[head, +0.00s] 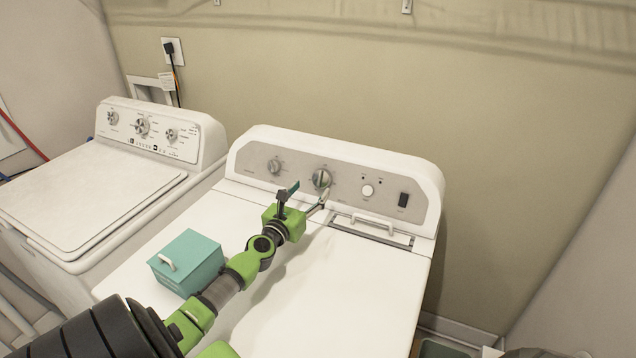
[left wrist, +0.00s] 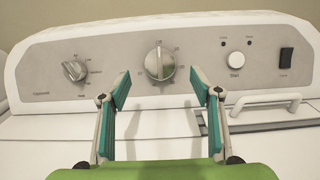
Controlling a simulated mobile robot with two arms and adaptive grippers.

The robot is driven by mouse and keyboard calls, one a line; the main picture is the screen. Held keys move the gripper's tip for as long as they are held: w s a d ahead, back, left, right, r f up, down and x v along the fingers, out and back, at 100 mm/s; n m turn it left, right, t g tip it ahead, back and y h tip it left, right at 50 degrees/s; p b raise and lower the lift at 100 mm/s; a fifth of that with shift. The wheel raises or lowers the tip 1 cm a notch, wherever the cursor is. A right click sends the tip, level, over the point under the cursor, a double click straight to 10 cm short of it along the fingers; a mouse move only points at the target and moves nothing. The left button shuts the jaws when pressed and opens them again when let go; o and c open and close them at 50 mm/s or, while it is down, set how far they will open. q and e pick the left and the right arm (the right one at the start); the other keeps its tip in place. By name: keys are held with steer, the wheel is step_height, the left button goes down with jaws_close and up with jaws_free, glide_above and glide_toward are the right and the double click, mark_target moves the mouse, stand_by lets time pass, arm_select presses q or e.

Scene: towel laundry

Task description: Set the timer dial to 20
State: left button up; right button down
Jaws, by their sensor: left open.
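The timer dial (head: 321,178) is a round silver knob in the middle of the grey control panel on the right-hand machine. In the left wrist view the dial (left wrist: 159,63) has a ring of small marks, too small to read surely, and its bright grip ridge stands about upright. My left gripper (head: 306,197) is open and empty, in front of and a little below the dial. In the left wrist view its two teal-padded fingers (left wrist: 160,90) are spread to either side of the dial, apart from it. My right gripper does not show.
A smaller knob (left wrist: 75,70) sits left of the dial; a Start button (left wrist: 236,60) and a black switch (left wrist: 286,58) sit right. A white lid handle (head: 372,221) lies below the panel. A teal box (head: 190,262) stands on the machine. A washer (head: 90,195) is at left.

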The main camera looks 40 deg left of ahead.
mark_target(319, 179)
arm_select(q)
steer(key=b+x, duration=0.1)
steer(key=x, duration=0.5)
steer(key=shift+w+b, duration=0.15)
steer(key=shift+b, duration=0.15)
steer(key=c, duration=1.1)
